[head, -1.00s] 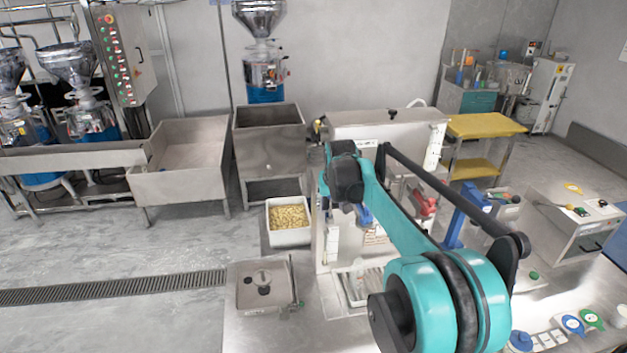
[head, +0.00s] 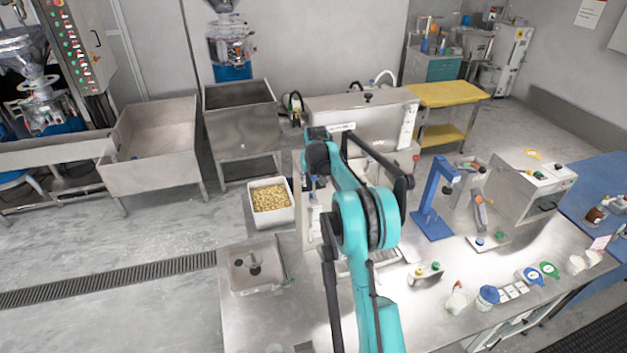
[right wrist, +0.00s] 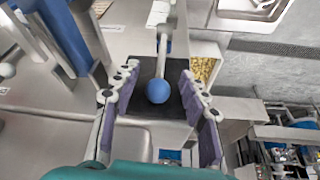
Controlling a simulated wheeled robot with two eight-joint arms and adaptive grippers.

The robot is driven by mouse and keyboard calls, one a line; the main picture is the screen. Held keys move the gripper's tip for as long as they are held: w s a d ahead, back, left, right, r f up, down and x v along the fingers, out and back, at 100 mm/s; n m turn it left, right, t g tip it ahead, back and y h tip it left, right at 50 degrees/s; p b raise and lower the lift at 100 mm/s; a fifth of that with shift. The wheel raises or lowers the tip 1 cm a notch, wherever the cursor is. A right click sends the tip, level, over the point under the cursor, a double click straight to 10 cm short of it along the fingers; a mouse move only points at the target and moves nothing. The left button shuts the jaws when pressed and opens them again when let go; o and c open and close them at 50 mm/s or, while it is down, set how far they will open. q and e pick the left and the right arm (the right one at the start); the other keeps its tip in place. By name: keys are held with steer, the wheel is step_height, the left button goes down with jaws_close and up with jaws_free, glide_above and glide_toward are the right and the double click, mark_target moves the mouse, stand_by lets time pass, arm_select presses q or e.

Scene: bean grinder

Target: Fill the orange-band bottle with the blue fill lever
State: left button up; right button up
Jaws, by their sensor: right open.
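The blue ball knob of the fill lever (right wrist: 158,91) shows in the right wrist view, on a pale rod that runs up the picture. My right gripper (right wrist: 160,74) is open, with a purple-padded finger on each side of the knob. Gaps show between the knob and both fingers. In the head view my right arm reaches to the filling machine (head: 362,112) and hides much of its front. I cannot make out an orange-band bottle in either view. My left gripper is not in view.
A white bin of beans (head: 271,202) stands left of the machine. A blue stand (head: 434,204), a small white container (head: 456,299), a blue-lidded jar (head: 487,297) and a metal box (head: 530,190) stand on the bench to the right.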

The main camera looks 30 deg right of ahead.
steer(key=shift+f, duration=0.15)
jaws_close()
